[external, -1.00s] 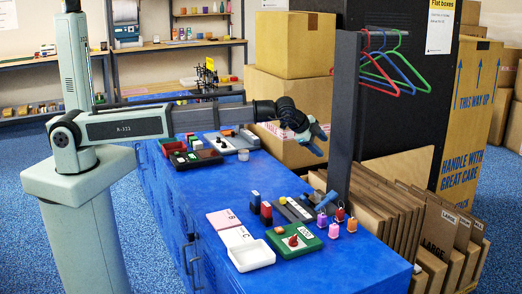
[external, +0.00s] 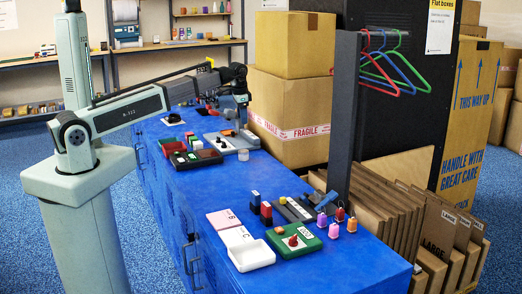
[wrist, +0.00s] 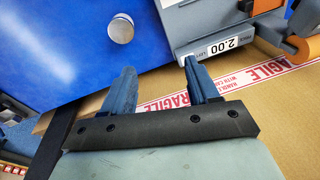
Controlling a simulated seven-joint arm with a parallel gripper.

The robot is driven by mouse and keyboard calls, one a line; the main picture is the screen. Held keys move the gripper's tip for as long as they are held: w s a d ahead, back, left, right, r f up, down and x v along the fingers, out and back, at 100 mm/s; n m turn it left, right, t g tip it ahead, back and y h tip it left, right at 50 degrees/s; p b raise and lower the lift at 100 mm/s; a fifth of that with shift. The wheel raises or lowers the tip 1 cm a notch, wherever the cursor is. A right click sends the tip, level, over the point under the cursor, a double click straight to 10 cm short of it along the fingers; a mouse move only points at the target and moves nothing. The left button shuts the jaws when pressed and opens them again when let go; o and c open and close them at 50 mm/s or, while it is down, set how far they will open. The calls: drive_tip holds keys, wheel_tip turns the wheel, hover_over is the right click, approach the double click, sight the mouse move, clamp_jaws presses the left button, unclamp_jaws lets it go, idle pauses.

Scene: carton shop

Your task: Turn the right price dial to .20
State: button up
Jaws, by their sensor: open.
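A grey device (external: 214,141) stands on the blue bench near its far right edge. I cannot make out the right price dial in either view. My gripper (wrist: 160,68) is open and empty, with its two blue fingers apart. The right fingertip appears just below the device's labelled edge; contact cannot be told. In the external view my gripper (external: 236,118) hangs above the device's far side.
A silver round piece (wrist: 120,28) stands on the blue bench, clear of the fingers. A large carton with FRAGILE tape (external: 290,120) stands right beside the bench. Orange parts (wrist: 303,47) lie at the wrist view's right. Trays and stamps (external: 293,240) fill the near bench.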

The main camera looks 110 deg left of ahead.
drive_tip(key=r+n+h, duration=0.1)
drive_tip(key=n+h, duration=0.1)
hover_over(224, 142)
drive_tip(key=f, duration=1.3)
drive_tip(key=shift+s+a+f, duration=0.15)
drive_tip(key=shift+a+f, duration=0.15)
drive_tip(key=shift+f, duration=0.05)
drive_tip(key=c, duration=1)
drive_tip(key=shift+c, duration=0.2)
